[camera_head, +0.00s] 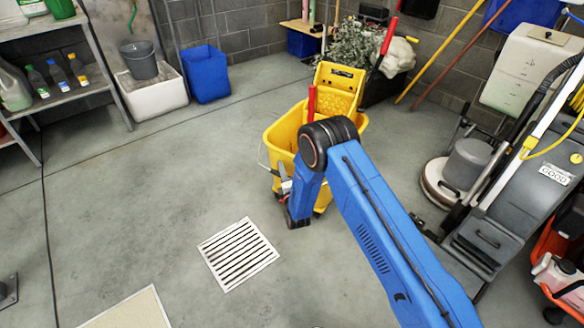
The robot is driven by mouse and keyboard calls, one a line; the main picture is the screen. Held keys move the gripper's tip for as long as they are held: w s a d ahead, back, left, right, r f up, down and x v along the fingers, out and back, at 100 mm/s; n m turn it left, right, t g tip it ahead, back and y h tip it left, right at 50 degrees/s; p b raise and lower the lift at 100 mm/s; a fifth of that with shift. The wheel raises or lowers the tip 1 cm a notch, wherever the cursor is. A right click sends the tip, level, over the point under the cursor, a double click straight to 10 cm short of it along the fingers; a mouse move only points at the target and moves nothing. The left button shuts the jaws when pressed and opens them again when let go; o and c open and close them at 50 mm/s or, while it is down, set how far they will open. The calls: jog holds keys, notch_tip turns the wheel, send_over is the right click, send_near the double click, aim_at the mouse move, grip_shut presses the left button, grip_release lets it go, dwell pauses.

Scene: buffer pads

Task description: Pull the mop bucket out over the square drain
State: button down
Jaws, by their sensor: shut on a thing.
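The yellow mop bucket (279,134) stands upright on the floor in the middle, with its yellow wringer (337,92) and a red handle on top. My gripper (286,190) is low at the bucket's near left side and shut on it. The exact part gripped is hard to see, and my blue arm hides much of the bucket's front and right. A thin wire handle shows at the bucket's left. The square drain (238,253) is a white slotted grate in the floor, to the lower left of the bucket and apart from it.
The floor between bucket and drain looks clear. A floor scrubber (465,165) and a grey machine (495,225) stand to the right. A blue bin (206,75) and white tub (152,93) stand at the back left. A pale mat (130,313) lies at the lower left.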

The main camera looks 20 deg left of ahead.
jog(key=s+a, duration=0.8)
jog(key=s, duration=0.3)
jog(key=s+a, duration=0.8)
jog(key=s, duration=0.4)
jog(key=shift+a, duration=0.3)
jog(key=c, duration=1.6)
grip_release()
jog(key=v, duration=1.7)
jog(key=shift+s, duration=0.15)
